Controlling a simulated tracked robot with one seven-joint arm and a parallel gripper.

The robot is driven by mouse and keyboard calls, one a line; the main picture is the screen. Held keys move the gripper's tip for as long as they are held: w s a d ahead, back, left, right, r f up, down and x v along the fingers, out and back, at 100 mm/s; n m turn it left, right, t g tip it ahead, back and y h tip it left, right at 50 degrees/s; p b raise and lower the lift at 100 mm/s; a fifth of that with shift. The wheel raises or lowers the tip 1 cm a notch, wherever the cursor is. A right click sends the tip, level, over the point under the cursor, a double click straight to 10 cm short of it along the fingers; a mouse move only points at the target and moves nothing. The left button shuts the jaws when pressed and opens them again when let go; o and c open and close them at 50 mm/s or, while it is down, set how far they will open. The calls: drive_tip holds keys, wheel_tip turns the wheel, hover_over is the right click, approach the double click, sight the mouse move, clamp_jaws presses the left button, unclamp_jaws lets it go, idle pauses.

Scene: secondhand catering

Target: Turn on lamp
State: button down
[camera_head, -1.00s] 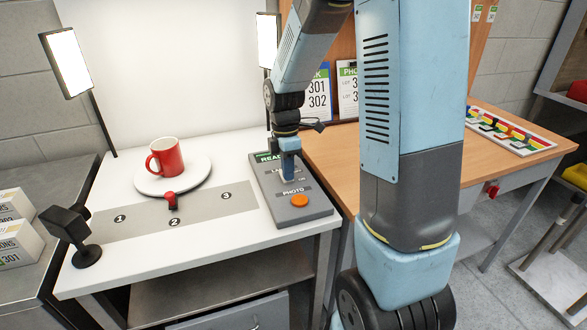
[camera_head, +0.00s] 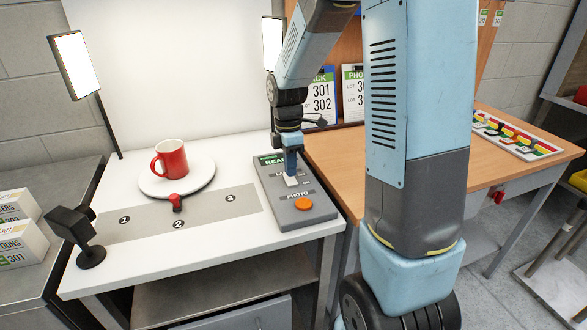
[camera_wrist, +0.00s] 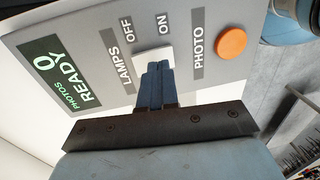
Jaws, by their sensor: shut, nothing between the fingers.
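A grey control box (camera_head: 310,212) stands at the right of the white table. The wrist view shows its labels LAMPS, OFF, ON and PHOTO. A white switch (camera_wrist: 153,57) sits between OFF and ON; it also shows in the head view (camera_head: 292,181). My gripper (camera_wrist: 155,68) is shut and empty, its blue fingertips right at the switch; contact is hard to tell. In the head view my gripper (camera_head: 290,172) points down over the box. The left lamp panel (camera_head: 76,63) and right lamp panel (camera_head: 272,43) both look bright white.
An orange button (camera_head: 303,204) is on the box near PHOTO. A green display (camera_wrist: 57,73) reads PHOTOS 0 READY. A red mug (camera_head: 172,160) stands on a white round plate (camera_head: 200,180). A black camera-like device (camera_head: 72,228) stands at the front left.

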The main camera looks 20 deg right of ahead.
sight(292, 182)
wheel_tip(292, 182, up, 13)
drive_tip(key=s, duration=0.1)
drive_tip(key=shift+s, duration=0.25)
drive_tip(key=shift+f, duration=0.1)
idle(0.3)
drive_tip(key=s+d+r+m+t, duration=0.1)
drive_tip(key=s+r+m+t, duration=0.2)
drive_tip(key=s+m, duration=0.6)
drive_tip(key=s+d+r+m+t, duration=0.1)
drive_tip(key=s+r+m+t, duration=0.2)
drive_tip(key=s+m, duration=0.6)
drive_tip(key=shift+s+r+t, duration=0.25)
drive_tip(key=shift+s+t, duration=0.25)
drive_tip(key=shift+s, duration=0.15)
